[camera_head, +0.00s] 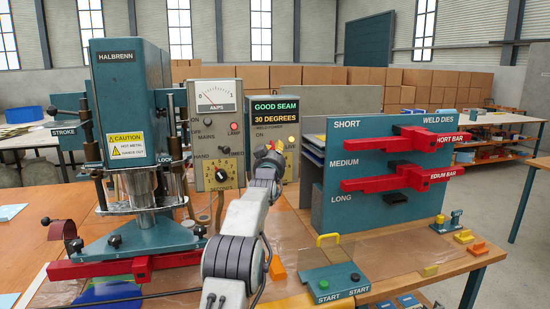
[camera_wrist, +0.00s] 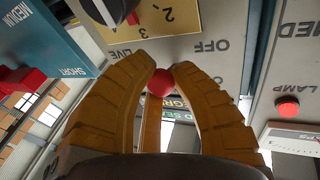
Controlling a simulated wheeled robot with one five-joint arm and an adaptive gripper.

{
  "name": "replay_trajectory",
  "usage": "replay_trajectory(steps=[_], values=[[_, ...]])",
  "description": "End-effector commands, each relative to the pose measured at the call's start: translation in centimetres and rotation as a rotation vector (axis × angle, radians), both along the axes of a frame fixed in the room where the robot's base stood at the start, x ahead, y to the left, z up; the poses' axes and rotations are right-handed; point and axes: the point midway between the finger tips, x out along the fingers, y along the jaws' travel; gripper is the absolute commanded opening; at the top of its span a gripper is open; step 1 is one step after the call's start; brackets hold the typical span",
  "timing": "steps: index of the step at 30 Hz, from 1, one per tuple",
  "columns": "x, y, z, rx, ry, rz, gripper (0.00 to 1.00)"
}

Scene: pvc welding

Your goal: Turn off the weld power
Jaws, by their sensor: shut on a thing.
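The weld power box (camera_head: 259,116) stands behind my gripper, with a display reading GOOD SEAM and 30 DEGREES. Its grey face (camera_wrist: 225,60), marked OFF and LIVE, fills the middle of the wrist view. A red ball knob (camera_wrist: 160,82) sits between my fingertips near the OFF mark. My gripper (camera_wrist: 163,74) is shut on this knob, with the fingers against its sides. In the head view my gripper (camera_head: 270,150) covers the box's lower front. A yellow lamp (camera_head: 291,140) shows beside it. The lever's stem and its exact position are hidden.
The grey mains panel (camera_head: 216,135) with an amps meter, lamp and dial stands close left. The teal HALBRENN press (camera_head: 128,110) is further left. The weld dies rack (camera_head: 385,215) with red bars is right. A START button box (camera_head: 322,284) sits in front.

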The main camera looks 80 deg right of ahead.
Motion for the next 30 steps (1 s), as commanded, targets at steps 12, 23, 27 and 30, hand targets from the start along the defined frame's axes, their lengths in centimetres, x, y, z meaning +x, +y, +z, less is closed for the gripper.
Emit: replay_trajectory(steps=[12,23,27,30], values=[[0.14,0.02,0.16,-0.006,-0.002,0.002,0.26],[0.02,-0.02,-0.07,-0.002,-0.002,0.0,0.48],[0.01,-0.02,-0.1,-0.001,-0.002,0.0,0.48],[0.01,0.09,-0.09,-0.001,-0.002,0.0,0.48]])
